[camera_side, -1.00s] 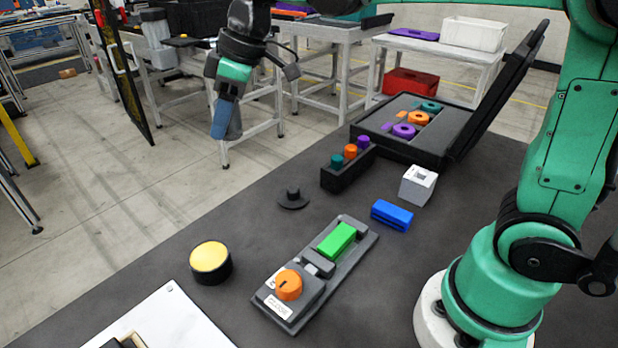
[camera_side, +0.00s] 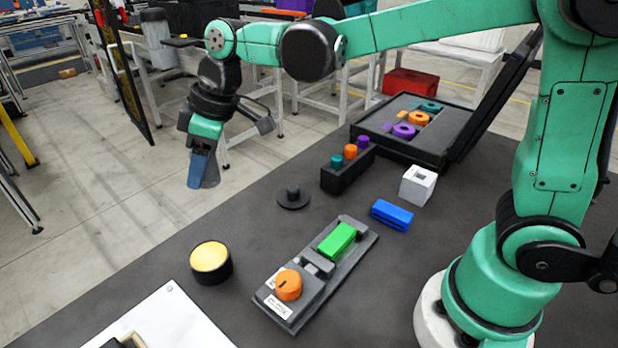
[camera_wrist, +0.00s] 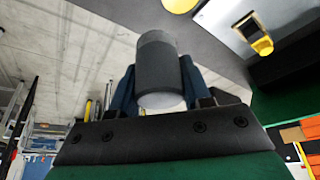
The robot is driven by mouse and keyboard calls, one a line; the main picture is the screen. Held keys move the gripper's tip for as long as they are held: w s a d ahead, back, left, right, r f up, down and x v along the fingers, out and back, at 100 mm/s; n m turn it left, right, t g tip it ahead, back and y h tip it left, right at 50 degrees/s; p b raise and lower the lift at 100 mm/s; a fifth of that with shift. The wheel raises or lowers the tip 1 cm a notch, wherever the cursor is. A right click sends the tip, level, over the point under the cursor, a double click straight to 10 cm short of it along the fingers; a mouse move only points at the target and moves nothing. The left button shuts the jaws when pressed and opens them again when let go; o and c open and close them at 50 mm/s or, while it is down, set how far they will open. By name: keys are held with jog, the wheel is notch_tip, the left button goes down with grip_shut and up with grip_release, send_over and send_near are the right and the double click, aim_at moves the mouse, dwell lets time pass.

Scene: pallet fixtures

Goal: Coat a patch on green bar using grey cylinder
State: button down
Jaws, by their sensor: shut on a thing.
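The green bar (camera_side: 337,240) sits in a dark grey fixture (camera_side: 354,258) on the table in the side view. An orange knob (camera_side: 288,285) is at the fixture's near end. My gripper (camera_side: 203,170) hangs in the air at the left, beyond the table's far edge and well apart from the green bar. In the wrist view, my gripper's blue fingers (camera_wrist: 157,88) are shut on the grey cylinder (camera_wrist: 158,68). The cylinder has a lighter grey end cap and a pale end facing the camera.
A yellow-topped round button (camera_side: 210,258) and a black knobbed disc (camera_side: 293,198) stand left of the fixture. A blue block (camera_side: 391,214), white cube (camera_side: 418,185), black peg rack (camera_side: 347,170) and open case (camera_side: 440,145) lie behind. A white board (camera_side: 170,318) is at front left.

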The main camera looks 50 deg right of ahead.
send_over(195, 256)
jog(key=s+d, duration=0.1)
notch_tip(195, 256, down, 5)
jog(key=shift+r, duration=0.15)
jog(key=shift+f, duration=2.8)
jog(key=c, duration=1.5)
grip_release()
jog(key=shift+f, duration=0.55)
jog(key=shift+r, duration=3.55)
grip_shut()
jog(key=shift+d, duration=0.1)
